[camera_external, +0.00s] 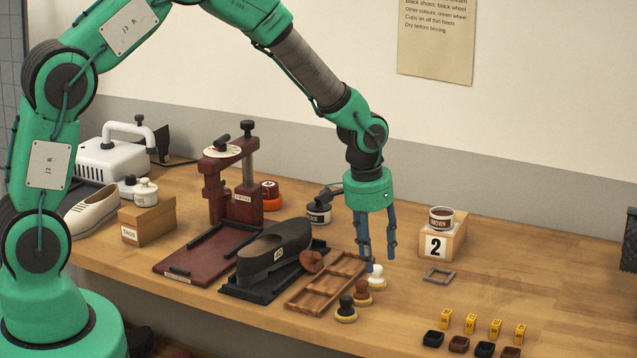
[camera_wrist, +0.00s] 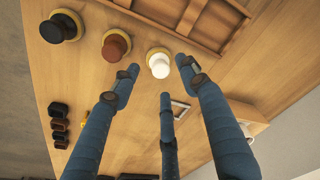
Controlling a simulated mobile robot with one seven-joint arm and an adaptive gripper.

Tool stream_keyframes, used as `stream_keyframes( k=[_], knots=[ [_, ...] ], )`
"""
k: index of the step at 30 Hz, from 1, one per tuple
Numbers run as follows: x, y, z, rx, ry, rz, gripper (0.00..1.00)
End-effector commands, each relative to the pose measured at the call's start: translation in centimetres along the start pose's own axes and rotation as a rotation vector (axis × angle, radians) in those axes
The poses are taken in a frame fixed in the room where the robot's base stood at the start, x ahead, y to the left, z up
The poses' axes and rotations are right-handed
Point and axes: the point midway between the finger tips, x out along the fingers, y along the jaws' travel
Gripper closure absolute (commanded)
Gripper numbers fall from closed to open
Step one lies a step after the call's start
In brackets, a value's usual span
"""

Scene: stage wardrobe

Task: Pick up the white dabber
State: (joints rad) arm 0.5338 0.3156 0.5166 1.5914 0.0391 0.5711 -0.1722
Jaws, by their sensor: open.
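The white dabber (camera_external: 377,273) stands upright on the bench, at the far end of a short row with a brown dabber (camera_external: 361,286) and a black dabber (camera_external: 346,306). It has a white knob and a yellowish base. In the wrist view the white dabber (camera_wrist: 159,66) shows just ahead of the fingertips. My gripper (camera_external: 380,262) has blue fingers spread apart and empty. It hangs pointing down over the white dabber, with one fingertip partly in front of its knob. I cannot tell whether they touch.
A wooden compartment tray (camera_external: 320,290) lies left of the dabbers, with a reddish-brown round thing at its edge. A black shoe (camera_external: 275,252) is beyond it. Small yellow markers and dark pots stand front right.

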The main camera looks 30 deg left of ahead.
Motion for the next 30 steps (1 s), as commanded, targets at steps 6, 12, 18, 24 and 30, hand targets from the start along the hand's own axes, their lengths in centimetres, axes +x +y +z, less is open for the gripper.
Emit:
stream_keyframes(
  k=[6,12,18,24,30],
  knots=[
    [0.4,0.0,-0.1,0.000,0.002,0.000,0.55],
    [0.5,0.0,-0.1,0.000,0.001,0.000,0.55],
    [1.5,0.0,-0.1,0.000,0.001,0.000,0.55],
    [3.9,0.0,-0.1,0.000,0.000,0.000,0.55],
    [5.5,0.0,-0.1,0.000,0.000,0.000,0.55]
  ],
)
